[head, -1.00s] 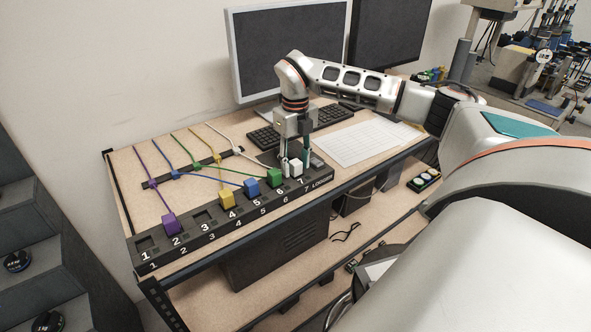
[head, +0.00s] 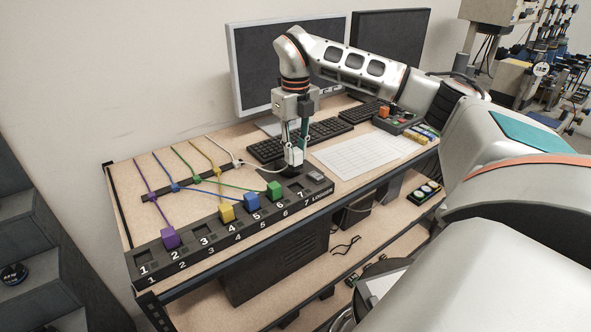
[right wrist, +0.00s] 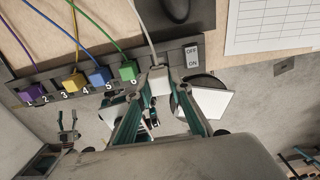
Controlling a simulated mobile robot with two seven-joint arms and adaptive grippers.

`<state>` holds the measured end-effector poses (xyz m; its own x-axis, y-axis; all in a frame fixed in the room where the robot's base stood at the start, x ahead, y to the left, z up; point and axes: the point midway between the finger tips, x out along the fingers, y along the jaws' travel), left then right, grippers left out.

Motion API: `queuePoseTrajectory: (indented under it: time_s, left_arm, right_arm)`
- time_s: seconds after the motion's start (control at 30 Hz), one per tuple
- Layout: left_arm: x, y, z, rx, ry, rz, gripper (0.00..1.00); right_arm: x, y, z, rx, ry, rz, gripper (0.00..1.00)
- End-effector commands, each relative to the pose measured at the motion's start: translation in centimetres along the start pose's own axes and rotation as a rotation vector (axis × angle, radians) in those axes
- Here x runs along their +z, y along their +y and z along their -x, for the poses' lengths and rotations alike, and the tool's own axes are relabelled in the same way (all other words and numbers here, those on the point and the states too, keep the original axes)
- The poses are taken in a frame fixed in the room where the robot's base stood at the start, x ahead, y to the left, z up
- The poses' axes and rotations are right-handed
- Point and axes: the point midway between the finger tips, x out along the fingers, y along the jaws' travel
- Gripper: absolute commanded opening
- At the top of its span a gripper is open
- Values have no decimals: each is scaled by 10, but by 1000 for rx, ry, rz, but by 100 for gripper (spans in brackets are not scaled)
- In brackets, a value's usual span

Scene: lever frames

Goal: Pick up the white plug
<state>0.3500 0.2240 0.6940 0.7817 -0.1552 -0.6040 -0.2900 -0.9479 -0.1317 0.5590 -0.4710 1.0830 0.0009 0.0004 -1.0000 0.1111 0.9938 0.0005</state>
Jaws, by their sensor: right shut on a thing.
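The white plug (head: 295,157) is between the fingertips of my right gripper (head: 295,151), above the black socket strip (head: 235,228) near socket 7. Socket 7 shows as an empty dark opening. The right wrist view also shows the white plug (right wrist: 158,80) between the teal fingers, its pale cable running up and away. My right gripper is shut on it and points down. My left gripper (head: 365,271) shows partly, low in front of the desk, its fingers apart and empty; it also appears in the right wrist view (right wrist: 68,120).
A purple plug (head: 170,237), yellow plug (head: 227,213), blue plug (head: 251,201) and green plug (head: 275,189) sit in the strip, their cables crossing behind. A rocker switch (head: 316,176) is at its right end. Keyboard (head: 330,130) and paper sheet (head: 355,148) lie behind.

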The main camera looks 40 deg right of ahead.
Motion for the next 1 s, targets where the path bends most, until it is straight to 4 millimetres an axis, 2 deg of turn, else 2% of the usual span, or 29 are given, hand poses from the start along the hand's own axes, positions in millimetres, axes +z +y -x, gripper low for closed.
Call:
queuePoseTrajectory:
  time_s: [0.03, 0.1, 0.23, 0.4, 1.0]
  left_arm:
    - [-1, 0, 0, 0, 1, 0, 54]
    - [-2, 0, 0, -1, 2, 1, 54]
    - [-3, 0, -1, -1, 4, 4, 54]
    - [-5, 2, -1, -3, 6, 12, 54]
    - [-3, -1, -1, -5, 3, 8, 54]
  right_arm:
    - [2, 0, 18, 0, -7, 0, 0]
    - [1, 0, 37, 0, -6, -1, 0]
    - [1, 1, 68, 1, -5, -1, 0]
    - [0, 0, 96, 0, -3, -1, 0]
    - [0, 0, 150, 0, -1, 0, 0]
